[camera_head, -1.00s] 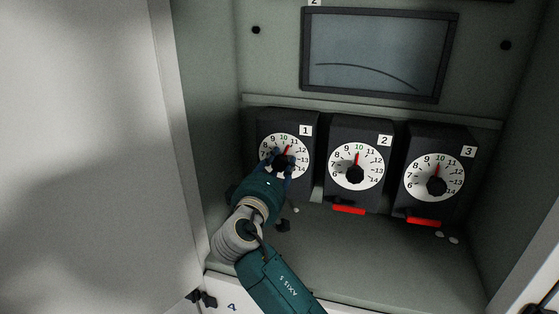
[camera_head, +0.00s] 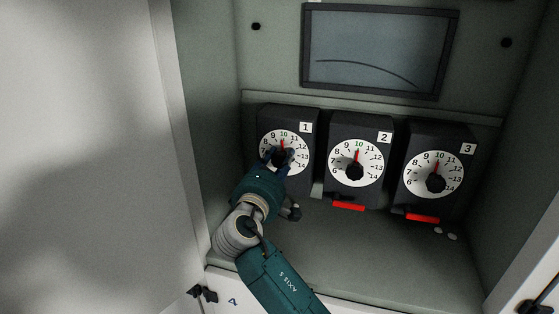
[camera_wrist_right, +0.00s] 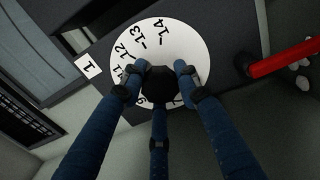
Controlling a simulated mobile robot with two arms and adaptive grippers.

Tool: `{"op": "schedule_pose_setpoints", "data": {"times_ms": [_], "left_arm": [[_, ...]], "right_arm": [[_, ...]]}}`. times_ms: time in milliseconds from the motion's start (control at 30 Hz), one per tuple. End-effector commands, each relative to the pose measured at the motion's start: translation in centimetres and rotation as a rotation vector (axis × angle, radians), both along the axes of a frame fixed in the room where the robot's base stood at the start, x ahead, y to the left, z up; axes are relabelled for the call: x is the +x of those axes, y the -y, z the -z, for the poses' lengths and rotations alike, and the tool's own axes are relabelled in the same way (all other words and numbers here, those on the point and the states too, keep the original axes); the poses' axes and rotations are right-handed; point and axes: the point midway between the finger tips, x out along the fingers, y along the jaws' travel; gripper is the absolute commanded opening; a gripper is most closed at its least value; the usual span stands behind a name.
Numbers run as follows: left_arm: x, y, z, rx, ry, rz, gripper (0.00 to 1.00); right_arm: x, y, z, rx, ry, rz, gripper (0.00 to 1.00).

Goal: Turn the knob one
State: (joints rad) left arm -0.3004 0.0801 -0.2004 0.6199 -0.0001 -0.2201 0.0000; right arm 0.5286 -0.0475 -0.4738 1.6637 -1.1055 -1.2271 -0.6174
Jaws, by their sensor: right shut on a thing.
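Knob one is a black knob (camera_wrist_right: 160,88) on a white round dial (camera_head: 301,148) numbered from 6 to 14, on a dark box labelled 1 (camera_head: 306,127). In the head view its red pointer (camera_head: 283,143) stands nearly upright, at about the 10. My right gripper (camera_head: 277,157) reaches up from below and is shut on this knob. In the wrist view its blue fingers with black tips (camera_wrist_right: 159,82) close around the knob from several sides. The fingers hide the lower part of the dial. My left gripper is not in view.
Box 2 (camera_head: 331,139) and box 3 (camera_head: 410,141) stand to the right with similar dials, both pointers near 10. Red levers (camera_head: 349,206) (camera_head: 422,218) stick out below them. A dark screen (camera_head: 380,50) is above. Cabinet walls close off both sides.

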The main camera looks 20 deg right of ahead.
Motion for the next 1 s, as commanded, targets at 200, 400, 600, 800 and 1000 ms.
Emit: {"op": "schedule_pose_setpoints", "data": {"times_ms": [200,400,600,800,1000], "left_arm": [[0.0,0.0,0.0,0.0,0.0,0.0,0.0],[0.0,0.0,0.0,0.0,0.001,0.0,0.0],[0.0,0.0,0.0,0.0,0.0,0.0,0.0],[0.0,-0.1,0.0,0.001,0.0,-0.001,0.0],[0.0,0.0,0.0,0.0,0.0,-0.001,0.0]], "right_arm": [[-0.1,0.1,0.9,0.005,-0.016,0.004,0.05],[-0.1,0.1,0.7,0.004,-0.013,0.004,0.51],[-0.1,0.1,0.4,0.003,-0.006,0.003,0.51],[-1.3,-0.9,0.3,0.004,-0.004,-0.001,0.51],[-4.2,-2.8,0.4,0.006,-0.007,0.0,0.51]]}}
